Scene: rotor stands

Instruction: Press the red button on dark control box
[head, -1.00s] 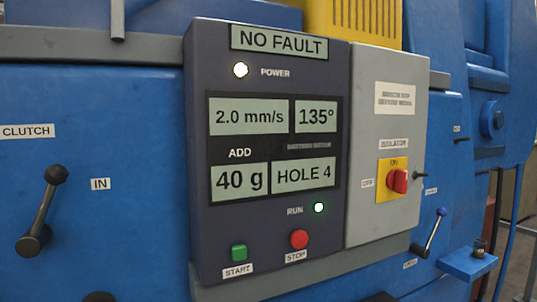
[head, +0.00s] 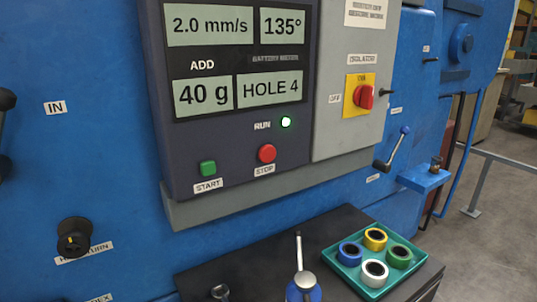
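The dark control box (head: 225,142) is mounted on the blue machine in the head view. Its red button (head: 267,153), labelled STOP, sits at the lower right of the box face. A green button (head: 208,168), labelled START, is to its left. The displays read 2.0 mm/s, 135°, ADD 40 g and HOLE 4. Neither of my grippers shows in the head view.
A grey isolator panel (head: 338,110) with a red rotary switch (head: 363,97) adjoins the box. Below is a dark bench top (head: 262,250) with a teal tray (head: 344,272) of several coloured rings and a blue tool (head: 304,285). Open floor lies at right.

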